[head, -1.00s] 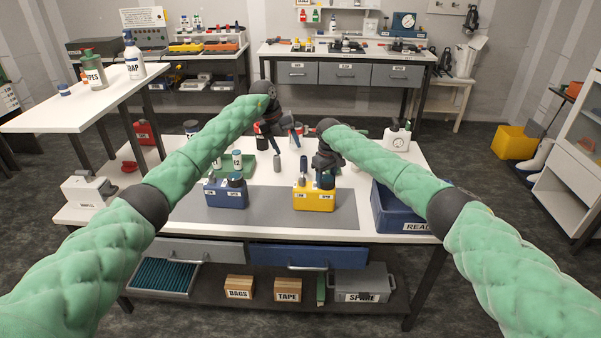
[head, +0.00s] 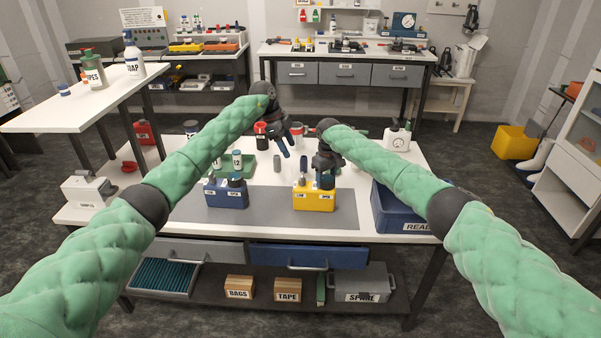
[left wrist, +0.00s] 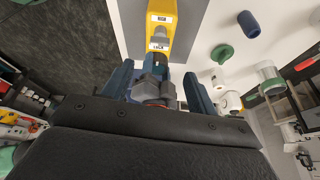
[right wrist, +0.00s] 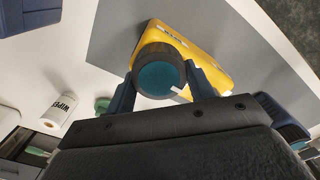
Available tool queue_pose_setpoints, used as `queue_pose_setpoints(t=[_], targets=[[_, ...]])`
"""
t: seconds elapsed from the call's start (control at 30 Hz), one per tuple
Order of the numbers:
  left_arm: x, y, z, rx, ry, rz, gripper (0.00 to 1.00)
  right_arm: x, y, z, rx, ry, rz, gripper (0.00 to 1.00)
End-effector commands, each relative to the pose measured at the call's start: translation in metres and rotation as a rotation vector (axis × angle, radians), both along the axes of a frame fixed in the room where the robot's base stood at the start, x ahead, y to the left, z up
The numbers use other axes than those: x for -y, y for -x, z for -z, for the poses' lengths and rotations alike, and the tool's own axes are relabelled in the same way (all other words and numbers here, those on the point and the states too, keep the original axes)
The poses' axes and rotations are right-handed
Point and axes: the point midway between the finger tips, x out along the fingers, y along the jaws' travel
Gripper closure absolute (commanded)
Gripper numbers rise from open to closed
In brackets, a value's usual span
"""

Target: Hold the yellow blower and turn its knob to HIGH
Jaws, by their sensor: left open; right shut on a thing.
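The yellow blower (head: 314,201) stands on the grey mat at the middle of the bench. It also shows at the top of the left wrist view (left wrist: 152,12), with two white labels. My right gripper (head: 327,176) is shut on the blower's dark round post, whose teal top (right wrist: 158,77) sits between the fingers in the right wrist view. The knob's setting is too small to read.
A blue twin-post unit (head: 226,194) stands left of the blower on the grey mat (head: 265,207). A blue bin (head: 397,213) is close on the right. The mat between the two units is clear.

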Motion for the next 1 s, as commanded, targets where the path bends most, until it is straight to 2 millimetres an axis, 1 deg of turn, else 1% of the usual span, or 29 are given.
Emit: queue_pose_setpoints(t=[0.1,0.23,0.37,0.47,0.8,1.0], targets=[[0.000,0.000,0.000,-0.028,-0.001,-0.068,0.42,0.000,0.000,0.000,0.000,0.000,0.000,0.80],[0.001,0.000,0.002,-0.044,-0.002,-0.105,0.42,0.000,0.000,0.000,0.000,0.000,0.000,0.80],[0.005,0.000,0.010,-0.047,-0.002,-0.111,0.42,0.000,0.000,0.000,0.000,0.000,0.000,0.80],[0.010,0.001,0.023,-0.049,-0.002,-0.110,0.42,0.000,0.000,0.000,0.000,0.000,0.000,0.80],[0.032,0.001,0.077,-0.047,-0.001,-0.110,0.42,0.000,0.000,0.000,0.000,0.000,0.000,0.80],[0.041,0.002,0.101,-0.048,-0.003,-0.110,0.42,0.000,0.000,0.000,0.000,0.000,0.000,0.80]])
